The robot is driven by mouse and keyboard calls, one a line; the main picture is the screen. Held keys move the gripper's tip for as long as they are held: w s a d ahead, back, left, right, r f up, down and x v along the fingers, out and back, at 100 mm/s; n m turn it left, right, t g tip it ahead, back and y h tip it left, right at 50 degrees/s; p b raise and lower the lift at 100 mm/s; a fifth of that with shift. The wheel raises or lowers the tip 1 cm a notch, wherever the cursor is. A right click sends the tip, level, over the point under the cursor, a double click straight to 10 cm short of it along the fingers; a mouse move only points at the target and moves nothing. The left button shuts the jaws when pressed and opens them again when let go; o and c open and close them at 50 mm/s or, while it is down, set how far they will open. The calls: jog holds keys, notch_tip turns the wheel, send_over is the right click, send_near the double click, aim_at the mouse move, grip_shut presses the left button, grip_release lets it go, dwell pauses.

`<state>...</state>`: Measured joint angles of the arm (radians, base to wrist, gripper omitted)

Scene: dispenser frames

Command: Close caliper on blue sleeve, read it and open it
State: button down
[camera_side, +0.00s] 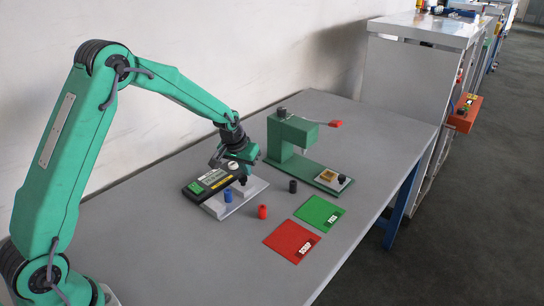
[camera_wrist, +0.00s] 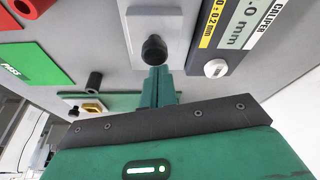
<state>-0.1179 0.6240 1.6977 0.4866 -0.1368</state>
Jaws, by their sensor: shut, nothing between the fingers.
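The caliper (camera_side: 208,182) is a dark box with a display and a grey bed on the table. The blue sleeve (camera_side: 228,195) stands upright on the bed; it is outside the wrist view. A black knob (camera_wrist: 153,48) stands on the grey bed (camera_wrist: 175,12) in the wrist view. A white round button (camera_wrist: 215,68) sits on the caliper's body, and the display (camera_wrist: 235,30) shows only a cut-off "0 mm". My gripper (camera_wrist: 161,72) is shut and empty, its tips beside the knob; contact cannot be told. The sleeve's contact with the jaws cannot be told.
A red sleeve (camera_side: 262,212) and a black sleeve (camera_side: 293,186) stand on the table. A red SCRAP mat (camera_side: 290,242) and green PASS mat (camera_side: 318,211) lie at the front right. A green press-like fixture (camera_side: 292,136) stands behind. The table's right end is clear.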

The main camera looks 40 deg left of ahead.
aim_at(239, 183)
jog(key=shift+s, duration=0.1)
jog(key=shift+s, duration=2.3)
jog(key=shift+w, duration=0.15)
jog(key=shift+w+a, duration=0.25)
jog(key=shift+w, duration=0.55)
jog(key=shift+w+a, duration=0.25)
jog(key=shift+w, duration=0.55)
jog(key=shift+w+r, duration=0.15)
jog(key=shift+w, duration=0.1)
jog(key=v, duration=0.9)
jog(key=shift+s+d+r, duration=0.2)
jog(key=shift+d+r, duration=0.05)
jog(key=shift+r, duration=0.1)
